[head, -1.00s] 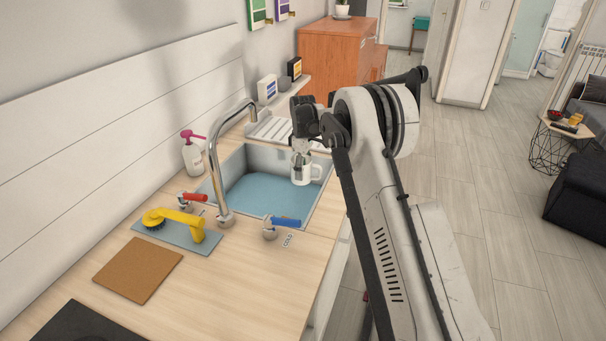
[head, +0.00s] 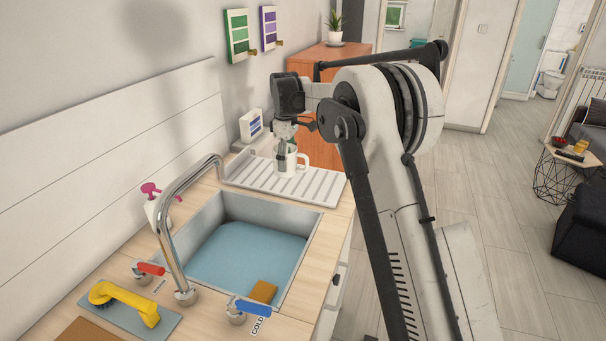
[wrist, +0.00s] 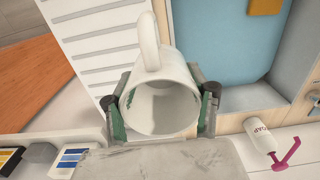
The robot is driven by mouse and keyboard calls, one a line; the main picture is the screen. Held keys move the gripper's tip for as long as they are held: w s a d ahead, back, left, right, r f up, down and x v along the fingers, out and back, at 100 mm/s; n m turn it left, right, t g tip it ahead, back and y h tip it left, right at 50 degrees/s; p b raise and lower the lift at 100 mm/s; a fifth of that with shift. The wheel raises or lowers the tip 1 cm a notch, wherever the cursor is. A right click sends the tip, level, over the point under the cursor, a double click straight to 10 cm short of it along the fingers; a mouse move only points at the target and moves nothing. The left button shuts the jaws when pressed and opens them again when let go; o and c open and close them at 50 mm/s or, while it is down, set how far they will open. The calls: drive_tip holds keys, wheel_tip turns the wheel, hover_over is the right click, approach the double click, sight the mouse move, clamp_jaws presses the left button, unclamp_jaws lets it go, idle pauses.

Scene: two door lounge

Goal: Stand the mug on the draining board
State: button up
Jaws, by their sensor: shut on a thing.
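The draining board (wrist: 84,38) shows at upper left there.
The sink (head: 247,250) with blue water and an orange sponge (head: 263,291) lies in front of the board. The tap (head: 176,225) arches at its left. A soap bottle (head: 154,208) stands by the wall, and a small white box (head: 251,125) stands behind the board.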

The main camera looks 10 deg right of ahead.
drive_tip(key=w+d+f, duration=0.1)
drive_tip(key=d, duration=0.1)
drive_tip(key=w+d+f, duration=0.1)
drive_tip(key=d+f, duration=0.1)
drive_tip(key=d, duration=0.1)
drive_tip(key=w+d+f+p, duration=0.1)
drive_tip(key=d+f, duration=0.1)
drive_tip(key=d, duration=0.1)
drive_tip(key=shift+w+f, duration=0.15)
drive_tip(key=shift+w, duration=0.2)
drive_tip(key=shift+f, duration=2)
drive_tip(key=shift+f, duration=0.2)
drive_tip(key=o, duration=1.4)
drive_tip(key=shift+r, duration=0.1)
